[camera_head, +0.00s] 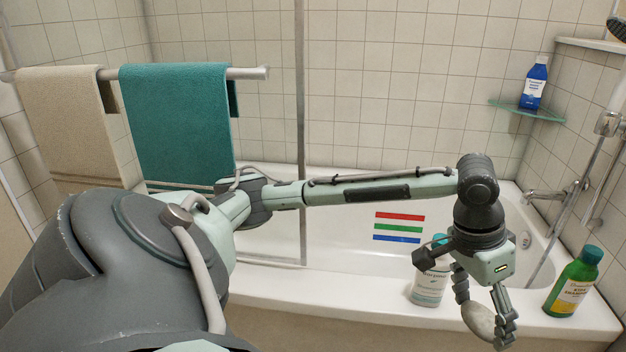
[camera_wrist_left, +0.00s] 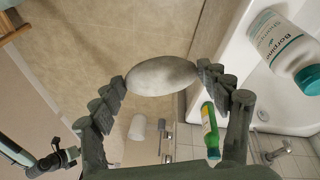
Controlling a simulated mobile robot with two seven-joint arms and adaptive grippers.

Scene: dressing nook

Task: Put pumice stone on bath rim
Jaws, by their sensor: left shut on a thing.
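The pumice stone (camera_head: 478,320) is a pale grey, rounded oval. My left gripper (camera_head: 487,328) is shut on it, fingers pointing down, at the front edge of the white bath rim (camera_head: 340,289). In the left wrist view the stone (camera_wrist_left: 163,75) sits between the two fingers of my left gripper (camera_wrist_left: 165,80), with beige floor behind it. The bath rim (camera_wrist_left: 228,85) is to the right there, and the stone looks to be beside it rather than on it. The stone's height relative to the rim is hard to tell. My right gripper is not in view.
A white bottle with a teal cap (camera_head: 428,288) stands on the rim just left of the gripper. A green bottle (camera_head: 572,285) stands to the right. The rim further left is clear. A blue bottle (camera_head: 535,85) stands on a glass corner shelf. Towels (camera_head: 175,115) hang at left.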

